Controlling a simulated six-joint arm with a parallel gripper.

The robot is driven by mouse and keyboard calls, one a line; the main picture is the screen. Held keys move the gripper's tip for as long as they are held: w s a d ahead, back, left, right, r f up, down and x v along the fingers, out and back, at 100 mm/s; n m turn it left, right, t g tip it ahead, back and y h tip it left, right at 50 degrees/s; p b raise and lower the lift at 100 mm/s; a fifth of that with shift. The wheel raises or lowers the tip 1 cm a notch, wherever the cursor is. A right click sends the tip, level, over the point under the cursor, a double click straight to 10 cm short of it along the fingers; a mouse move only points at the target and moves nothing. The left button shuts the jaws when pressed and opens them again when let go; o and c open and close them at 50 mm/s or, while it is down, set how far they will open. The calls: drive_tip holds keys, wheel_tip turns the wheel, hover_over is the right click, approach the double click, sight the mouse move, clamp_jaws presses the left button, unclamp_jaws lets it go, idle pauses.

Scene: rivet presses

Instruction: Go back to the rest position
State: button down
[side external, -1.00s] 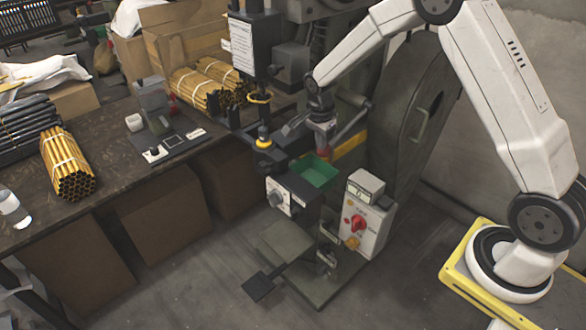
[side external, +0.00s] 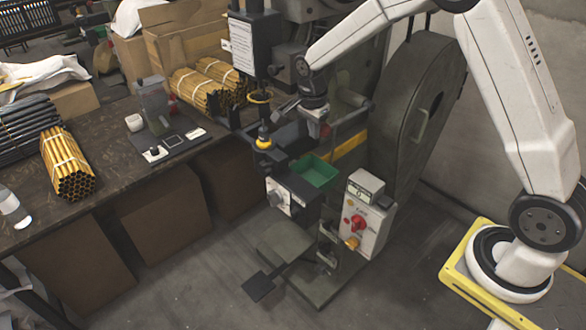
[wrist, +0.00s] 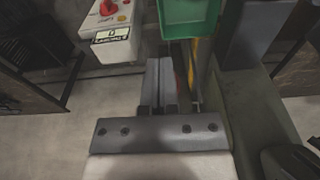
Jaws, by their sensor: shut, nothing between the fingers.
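My gripper (side external: 286,108) is beside the rivet press (side external: 252,45), a little above and behind the green tray (side external: 316,171) in the side view. Its fingers point left toward the press's tool column. In the wrist view my gripper (wrist: 160,75) has its two fingers together with nothing between them. The green tray (wrist: 190,18) shows at the top of the wrist view, ahead of the fingertips and apart from them.
A control box (side external: 363,217) with a red knob stands right of the tray; it also shows in the wrist view (wrist: 108,25). A foot pedal (side external: 258,287) is on the floor. The workbench (side external: 100,190) holds bundled tubes (side external: 68,163). A large dark guard (side external: 425,110) stands behind.

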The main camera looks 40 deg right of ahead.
idle(0.5)
drive_tip(key=s+a+r+n+t, duration=0.1)
drive_tip(key=s+a+n, duration=0.1)
drive_tip(key=s+n, duration=0.7)
drive_tip(key=s+a+n+t+y, duration=0.1)
drive_tip(key=s+a+n, duration=0.2)
drive_tip(key=s+n, duration=0.6)
drive_tip(key=shift+s+r+t, duration=0.3)
drive_tip(key=shift+s+r, duration=0.05)
drive_tip(key=shift+s, duration=0.85)
